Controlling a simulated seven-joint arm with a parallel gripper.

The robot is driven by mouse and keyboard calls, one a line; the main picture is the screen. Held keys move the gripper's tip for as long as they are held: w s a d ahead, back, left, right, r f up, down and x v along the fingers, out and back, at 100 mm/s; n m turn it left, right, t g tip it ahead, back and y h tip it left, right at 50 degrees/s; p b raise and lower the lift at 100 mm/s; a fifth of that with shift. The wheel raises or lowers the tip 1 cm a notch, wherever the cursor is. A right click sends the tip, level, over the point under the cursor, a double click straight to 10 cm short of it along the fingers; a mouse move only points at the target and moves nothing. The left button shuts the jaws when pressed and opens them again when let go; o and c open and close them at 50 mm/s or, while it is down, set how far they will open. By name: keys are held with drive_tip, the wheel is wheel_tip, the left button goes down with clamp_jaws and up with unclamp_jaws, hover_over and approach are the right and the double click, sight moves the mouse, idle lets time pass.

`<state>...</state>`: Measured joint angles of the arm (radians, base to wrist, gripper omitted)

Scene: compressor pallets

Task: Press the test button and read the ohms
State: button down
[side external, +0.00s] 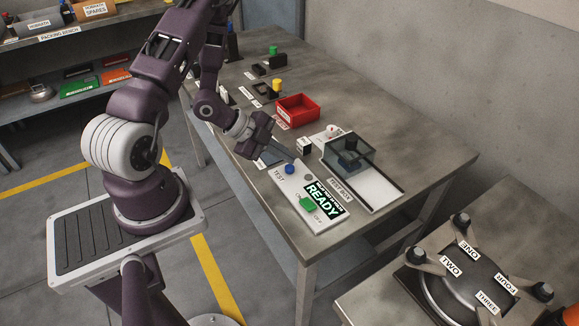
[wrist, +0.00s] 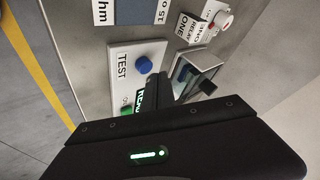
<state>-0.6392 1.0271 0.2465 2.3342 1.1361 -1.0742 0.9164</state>
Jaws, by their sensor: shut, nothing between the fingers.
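The white test panel (side external: 283,186) lies on the grey bench with the word TEST printed beside a blue button (side external: 289,169). Its display (side external: 323,199) reads READY in green, with no ohms figure legible. My gripper (side external: 295,163) is shut and empty, its fingertips close to the blue button; I cannot tell from the side external view whether they touch it. In the wrist view the blue button (wrist: 144,65) shows just beyond the dark fingers (wrist: 153,80), which partly hide the display (wrist: 141,98). A green ON/OFF switch (side external: 307,203) sits in front of the display.
A test box (side external: 364,151) with clear walls and a dark part inside stands right of the panel. A red bin (side external: 297,108) and small labelled parts stand behind. A round compressor (side external: 470,285) with clamps sits on a separate table at lower right.

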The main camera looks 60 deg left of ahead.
sight(286, 167)
drive_tip(key=shift+f, duration=0.1)
drive_tip(key=shift+f, duration=0.3)
drive_tip(key=shift+f, duration=0.5)
idle(0.8)
drive_tip(key=shift+r, duration=0.9)
drive_tip(key=shift+r, duration=2.55)
